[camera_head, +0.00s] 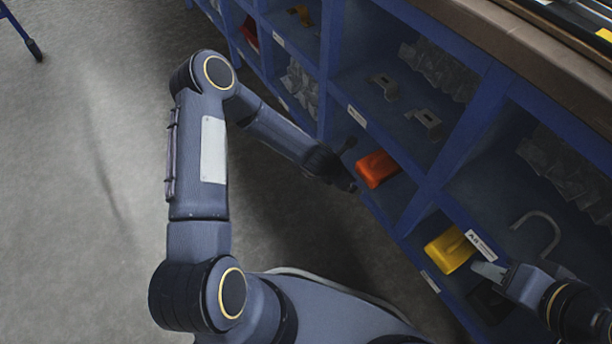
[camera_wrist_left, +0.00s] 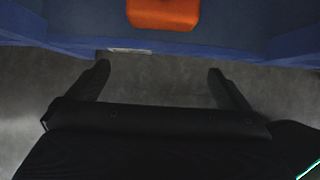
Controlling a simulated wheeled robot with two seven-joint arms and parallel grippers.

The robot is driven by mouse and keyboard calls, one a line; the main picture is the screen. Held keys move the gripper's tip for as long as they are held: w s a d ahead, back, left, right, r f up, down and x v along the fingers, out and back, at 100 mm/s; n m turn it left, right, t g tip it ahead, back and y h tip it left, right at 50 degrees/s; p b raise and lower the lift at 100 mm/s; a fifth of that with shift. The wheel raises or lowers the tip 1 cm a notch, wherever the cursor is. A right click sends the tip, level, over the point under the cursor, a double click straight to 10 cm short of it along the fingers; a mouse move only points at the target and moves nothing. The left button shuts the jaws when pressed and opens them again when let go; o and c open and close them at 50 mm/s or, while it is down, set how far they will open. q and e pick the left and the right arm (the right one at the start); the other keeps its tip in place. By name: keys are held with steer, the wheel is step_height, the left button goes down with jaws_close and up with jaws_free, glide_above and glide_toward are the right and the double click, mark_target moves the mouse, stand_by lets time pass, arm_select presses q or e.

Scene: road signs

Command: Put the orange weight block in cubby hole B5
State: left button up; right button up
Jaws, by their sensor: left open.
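The orange weight block (camera_head: 376,168) sits in a lower cubby of the blue shelf, near its front edge. It also shows at the top of the left wrist view (camera_wrist_left: 163,12). My left gripper (camera_head: 345,168) is just outside that cubby, to the left of the block. In the left wrist view its two dark fingers (camera_wrist_left: 160,82) are spread with nothing between them, and the block lies beyond the tips. My right gripper (camera_head: 487,270) is at the lower right, beside a yellow block (camera_head: 449,249); its jaw opening is unclear. I cannot make out a B5 label.
The blue shelf (camera_head: 430,196) runs diagonally, with labels on its edges; one label (camera_head: 480,244) seems to start with A. Other cubbies hold grey brackets (camera_head: 424,121), clear bags (camera_head: 436,70) and a hook (camera_head: 540,228). A brown worktop (camera_head: 500,45) lies above.

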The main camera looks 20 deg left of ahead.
arm_select(q)
steer(key=s+a+r+m+h, duration=0.1)
steer(key=s+a+r+m, duration=0.1)
steer(key=r+m, duration=0.45)
steer(key=s+a+r+m+t, duration=0.1)
steer(key=s+a+r+m, duration=0.15)
steer(key=r, duration=0.75)
steer(key=s+a+r+m+h, duration=0.1)
steer(key=r+m, duration=0.4)
steer(key=r, duration=0.3)
steer(key=s+a+r+m, duration=0.2)
steer(key=s+m, duration=0.2)
steer(key=s, duration=0.4)
steer(key=s+a+r+m+y, duration=0.1)
steer(key=s+a+r+m, duration=0.1)
steer(key=s+m, duration=0.2)
steer(key=s+a+r+m+y, duration=0.1)
steer(key=s+m, duration=0.4)
steer(key=s, duration=0.6)
steer(key=shift+s+a+r+g, duration=0.35)
steer(key=shift+a+r+g, duration=0.05)
steer(key=shift+r, duration=0.5)
